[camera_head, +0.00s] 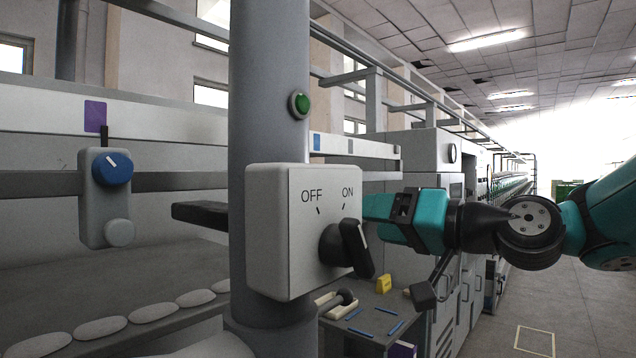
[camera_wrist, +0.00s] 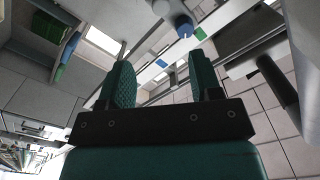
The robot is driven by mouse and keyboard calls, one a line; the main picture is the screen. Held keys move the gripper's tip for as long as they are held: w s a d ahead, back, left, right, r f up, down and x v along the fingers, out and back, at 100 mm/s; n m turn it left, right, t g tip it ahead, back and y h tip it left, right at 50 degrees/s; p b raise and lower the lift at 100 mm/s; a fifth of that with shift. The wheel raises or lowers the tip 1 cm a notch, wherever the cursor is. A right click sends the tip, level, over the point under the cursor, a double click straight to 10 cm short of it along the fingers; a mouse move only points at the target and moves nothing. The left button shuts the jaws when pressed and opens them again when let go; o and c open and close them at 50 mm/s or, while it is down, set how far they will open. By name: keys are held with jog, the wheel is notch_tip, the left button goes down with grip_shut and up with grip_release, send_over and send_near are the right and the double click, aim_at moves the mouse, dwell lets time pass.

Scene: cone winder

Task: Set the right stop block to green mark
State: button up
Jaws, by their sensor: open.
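In the wrist view a stop block (camera_wrist: 163,8) with a blue knob (camera_wrist: 184,27) shows at the top, beyond my fingertips. It looks like the right one. A green mark (camera_wrist: 201,34) sits on the pale strip close beside the knob, and a blue mark (camera_wrist: 160,63) lies farther along. Whether the block lines up with green I cannot tell. My gripper (camera_wrist: 162,82) is open, with nothing between its fingers. In the head view the column and switch box hide the right block and my fingertips. The left stop block (camera_head: 105,205) stands under a purple mark (camera_head: 95,116).
A grey switch box (camera_head: 285,225) with a black knob (camera_head: 345,248) stands on the round column (camera_head: 270,90), in front of my gripper in the head view. A green button (camera_head: 299,103) is above it. A low table (camera_head: 370,315) holds small items. Floor is clear at right.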

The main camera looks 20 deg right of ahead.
jog(key=shift+w+a+r+m+p, duration=0.1)
jog(key=shift+w+a+m+p, duration=0.25)
jog(key=shift+w+a+p, duration=1.7)
jog(key=shift+w+a+m+p, duration=0.3)
jog(key=shift+w+a+p, duration=0.7)
jog(key=shift+w, duration=2)
jog(key=shift+w+a+r+m+p, duration=0.1)
jog(key=shift+w+a+m+p, duration=0.25)
jog(key=shift+w+a+p, duration=1.35)
jog(key=shift+w+d+f, duration=0.1)
jog(key=shift+w+d, duration=0.5)
jog(key=shift+w, duration=0.25)
